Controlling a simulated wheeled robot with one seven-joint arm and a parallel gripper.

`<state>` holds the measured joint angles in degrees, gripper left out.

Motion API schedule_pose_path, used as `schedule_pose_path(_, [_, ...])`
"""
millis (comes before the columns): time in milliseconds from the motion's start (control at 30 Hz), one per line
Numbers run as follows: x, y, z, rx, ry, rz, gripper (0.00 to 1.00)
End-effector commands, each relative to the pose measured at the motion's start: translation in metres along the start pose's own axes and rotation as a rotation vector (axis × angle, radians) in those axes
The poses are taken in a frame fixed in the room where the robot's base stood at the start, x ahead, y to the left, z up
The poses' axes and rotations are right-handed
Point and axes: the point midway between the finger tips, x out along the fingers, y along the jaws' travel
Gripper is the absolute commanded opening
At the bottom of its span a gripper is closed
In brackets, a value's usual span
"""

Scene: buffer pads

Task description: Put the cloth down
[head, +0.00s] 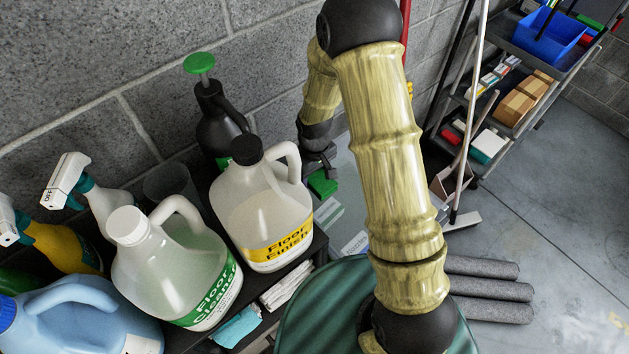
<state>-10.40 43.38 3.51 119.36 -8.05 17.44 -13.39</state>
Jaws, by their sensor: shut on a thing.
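My gripper (321,168) is behind the white jug and beside my arm, near the block wall. It is shut on a small green cloth (323,184), of which only a little shows. The cloth is over a pale surface (343,190) with printed labels; I cannot tell whether it touches that surface. A stack of whitish folded cloths (287,286) and a light blue cloth (238,326) lie on the dark shelf at the lower middle.
A floor finish jug (262,215), a floor cleaner jug (176,265), a black pump bottle (218,120) and spray bottles crowd the left. Grey rolls (490,290) lie on the floor at right. A shelf rack holds a blue bin (548,35).

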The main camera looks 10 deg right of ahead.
Motion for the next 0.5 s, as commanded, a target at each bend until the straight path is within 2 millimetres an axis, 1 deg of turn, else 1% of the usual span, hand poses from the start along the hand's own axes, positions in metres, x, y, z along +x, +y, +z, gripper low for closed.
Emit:
schedule_pose_path(167, [0.004, 0.0, 0.0, 0.0, -0.002, -0.001, 0.34])
schedule_pose_path(333, [0.025, 0.0, 0.001, 0.0, -0.005, -0.001, 0.34])
schedule_pose_path(500, [0.036, 0.0, 0.001, 0.0, -0.001, 0.0, 0.34])
